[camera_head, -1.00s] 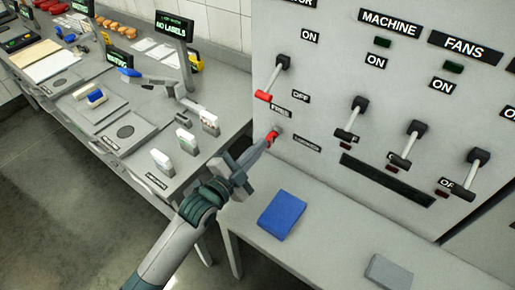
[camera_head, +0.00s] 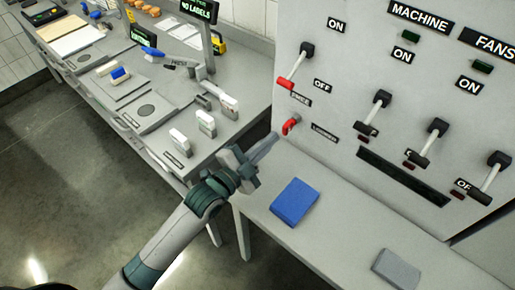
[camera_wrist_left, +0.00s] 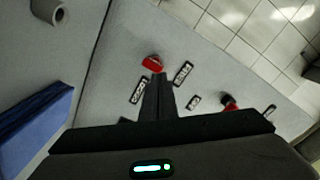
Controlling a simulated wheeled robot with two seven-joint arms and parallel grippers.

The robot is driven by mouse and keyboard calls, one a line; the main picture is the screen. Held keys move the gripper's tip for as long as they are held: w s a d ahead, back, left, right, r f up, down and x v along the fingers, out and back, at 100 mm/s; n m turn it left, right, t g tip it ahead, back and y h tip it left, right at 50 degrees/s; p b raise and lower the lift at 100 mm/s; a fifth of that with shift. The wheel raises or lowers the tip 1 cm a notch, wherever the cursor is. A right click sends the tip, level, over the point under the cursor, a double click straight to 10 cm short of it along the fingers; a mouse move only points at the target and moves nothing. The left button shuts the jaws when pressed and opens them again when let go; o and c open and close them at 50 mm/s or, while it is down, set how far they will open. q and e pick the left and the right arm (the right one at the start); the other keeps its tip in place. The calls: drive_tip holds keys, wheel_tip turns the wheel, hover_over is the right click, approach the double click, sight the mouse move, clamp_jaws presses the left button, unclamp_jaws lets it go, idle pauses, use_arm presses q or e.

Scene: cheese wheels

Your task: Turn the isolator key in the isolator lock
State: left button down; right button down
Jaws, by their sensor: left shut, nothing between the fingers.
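The red isolator key (camera_head: 291,124) sits in its lock on the grey panel, low at the panel's left edge, below the red-tipped lever. It also shows in the left wrist view (camera_wrist_left: 153,63), just beyond the fingertips. My left gripper (camera_head: 275,138) is in front of the panel, a little left of and below the key. Its fingers are shut with nothing between them, and in the left wrist view the closed fingers (camera_wrist_left: 158,80) point at the key. They look apart from the key. My right gripper is not in view.
A red-tipped lever (camera_head: 297,66) is above the key, and several black-knobbed levers (camera_head: 377,112) are to the right. A bench below holds a blue block (camera_head: 294,202) and a grey block (camera_head: 396,269). A cluttered worktable (camera_head: 150,140) stands left.

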use_arm(q)
drive_tip(key=b+v, duration=0.5)
drive_tip(key=v, duration=1.2)
drive_tip(key=shift+b, duration=0.35)
drive_tip(key=shift+s+a, duration=0.1)
